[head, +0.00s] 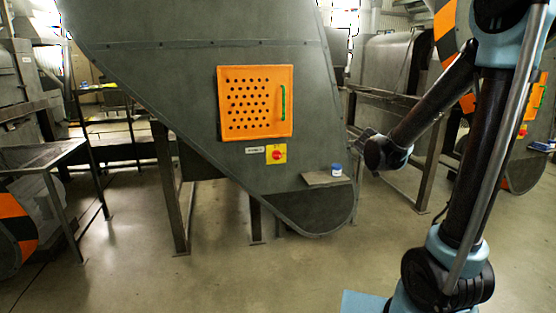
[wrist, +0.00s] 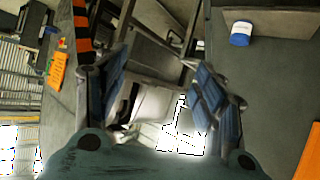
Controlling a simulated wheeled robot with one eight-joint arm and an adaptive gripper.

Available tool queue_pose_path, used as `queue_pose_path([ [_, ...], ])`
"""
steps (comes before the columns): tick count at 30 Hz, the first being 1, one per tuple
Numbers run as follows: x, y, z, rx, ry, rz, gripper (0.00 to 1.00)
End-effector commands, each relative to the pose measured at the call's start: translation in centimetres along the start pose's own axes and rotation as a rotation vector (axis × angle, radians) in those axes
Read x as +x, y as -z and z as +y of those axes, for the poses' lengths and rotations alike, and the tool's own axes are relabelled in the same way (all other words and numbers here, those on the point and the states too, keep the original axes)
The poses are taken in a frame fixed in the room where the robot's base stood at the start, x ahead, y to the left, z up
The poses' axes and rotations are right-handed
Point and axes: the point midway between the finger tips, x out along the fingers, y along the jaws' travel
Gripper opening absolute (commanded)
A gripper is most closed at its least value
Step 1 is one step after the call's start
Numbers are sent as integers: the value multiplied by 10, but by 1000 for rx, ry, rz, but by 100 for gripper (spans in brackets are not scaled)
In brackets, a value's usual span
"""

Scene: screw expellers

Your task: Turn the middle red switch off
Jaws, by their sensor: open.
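The red switch (head: 277,155) is a round red knob on a yellow plate, low on the sloped grey machine in the middle of the head view. Its exact knob angle is too small to read. My gripper (head: 366,135) is to the right of the switch, beside the machine's right edge and well apart from the switch. In the wrist view my gripper (wrist: 162,80) has its two blue-padded fingers spread with nothing between them. The switch does not show in the wrist view.
An orange perforated panel (head: 255,102) with a green handle sits above the switch. A small shelf (head: 322,180) holds a blue-lidded white jar (head: 336,170), also in the wrist view (wrist: 241,34). Another machine (head: 525,160) stands at right. The floor in front is clear.

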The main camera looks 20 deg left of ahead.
Motion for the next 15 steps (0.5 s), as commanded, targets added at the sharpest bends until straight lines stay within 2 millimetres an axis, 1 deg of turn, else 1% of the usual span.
queue_pose_path([
  [1,7,4,-20,3,21,31,64],
  [7,24,15,-91,29,112,154,64],
  [8,26,16,-102,33,127,170,64],
  [9,28,16,-117,37,150,193,64],
  [11,30,15,-139,45,183,224,64],
  [15,33,8,-193,59,269,291,64],
])
